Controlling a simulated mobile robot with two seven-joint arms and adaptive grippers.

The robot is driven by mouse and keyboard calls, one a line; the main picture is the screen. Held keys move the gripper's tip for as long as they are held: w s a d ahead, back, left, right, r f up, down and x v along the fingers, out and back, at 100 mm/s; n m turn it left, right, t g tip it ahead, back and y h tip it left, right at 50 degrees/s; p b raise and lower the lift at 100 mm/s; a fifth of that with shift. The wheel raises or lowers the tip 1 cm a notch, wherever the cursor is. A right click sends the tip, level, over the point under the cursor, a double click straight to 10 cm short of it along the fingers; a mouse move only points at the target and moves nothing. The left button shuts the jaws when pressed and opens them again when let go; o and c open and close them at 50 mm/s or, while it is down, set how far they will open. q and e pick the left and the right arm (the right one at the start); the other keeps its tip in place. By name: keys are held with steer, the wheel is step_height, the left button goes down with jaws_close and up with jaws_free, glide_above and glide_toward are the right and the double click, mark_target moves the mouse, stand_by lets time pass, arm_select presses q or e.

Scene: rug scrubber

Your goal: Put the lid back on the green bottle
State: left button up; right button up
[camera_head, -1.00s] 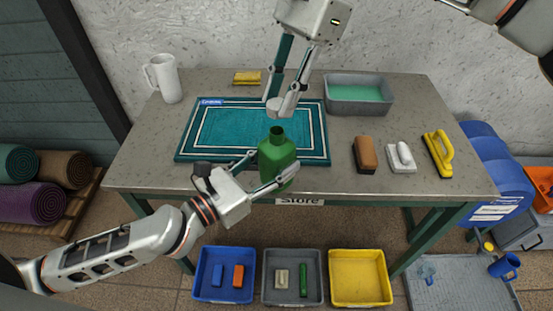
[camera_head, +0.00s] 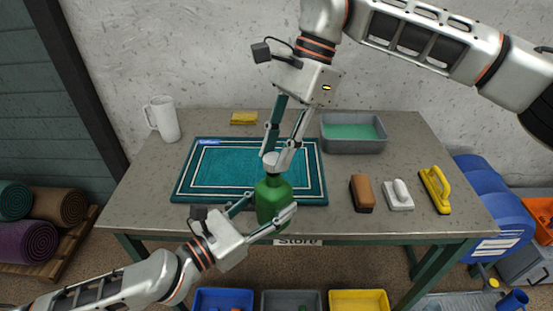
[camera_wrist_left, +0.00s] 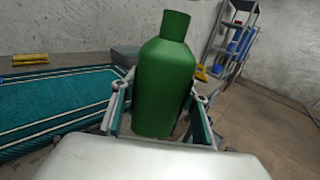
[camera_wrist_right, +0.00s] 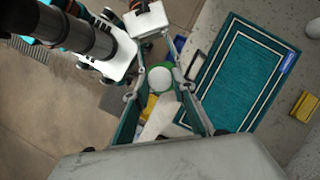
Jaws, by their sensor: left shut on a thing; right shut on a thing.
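The green bottle (camera_head: 272,205) stands upright at the front edge of the table, in front of the teal rug. My left gripper (camera_head: 268,208) is shut around its body, with a finger on each side. The bottle fills the middle of the left wrist view (camera_wrist_left: 165,85), its neck bare there. My right gripper (camera_head: 277,160) points down and is shut on the white lid (camera_head: 271,159), just above the bottle's neck. In the right wrist view the lid (camera_wrist_right: 160,78) overlaps the green bottle below it. The left wrist view shows no lid at the rim, so a gap remains between them.
The teal rug (camera_head: 310,187) lies behind the bottle. A brown brush (camera_head: 362,192), white brush (camera_head: 398,196) and yellow brush (camera_head: 434,190) lie right. Bins stand below the front edge.

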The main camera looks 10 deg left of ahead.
mark_target(273, 194)
steer(key=shift+f, duration=0.9)
steer(key=shift+f, duration=0.5)
